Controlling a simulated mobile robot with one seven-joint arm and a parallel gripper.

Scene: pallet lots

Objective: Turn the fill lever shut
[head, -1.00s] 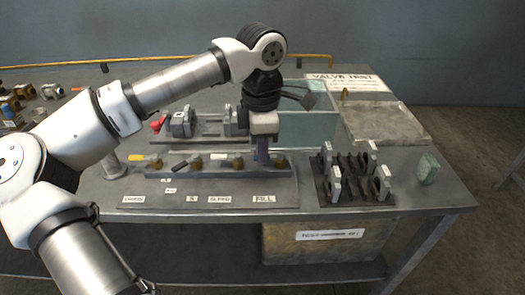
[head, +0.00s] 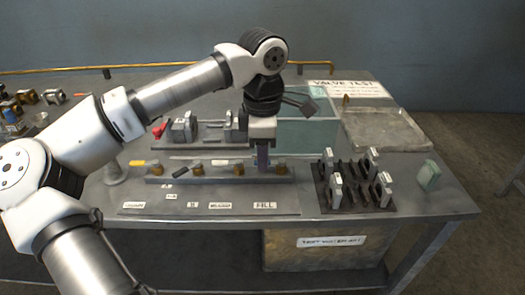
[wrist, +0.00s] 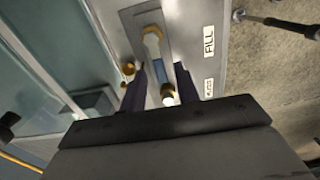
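The fill lever shows in the wrist view as a pale bar with a brass end (wrist: 152,40), beside the FILL label (wrist: 209,41). It lies just ahead of my fingertips. My gripper (wrist: 162,76) points down over the valve strip with its two dark fingers apart. A second brass piece with a pale tip (wrist: 168,96) shows between the fingers; I cannot tell whether it belongs to the fill lever. In the head view my gripper (head: 262,164) is at the strip's right end, above the FILL label (head: 265,206), and hides part of the fill valve. Contact cannot be seen.
A vise-like fixture (head: 184,130) and a glass tank (head: 308,132) stand behind. A dark rack (head: 352,196) with grey plates is to the right. The table front is clear.

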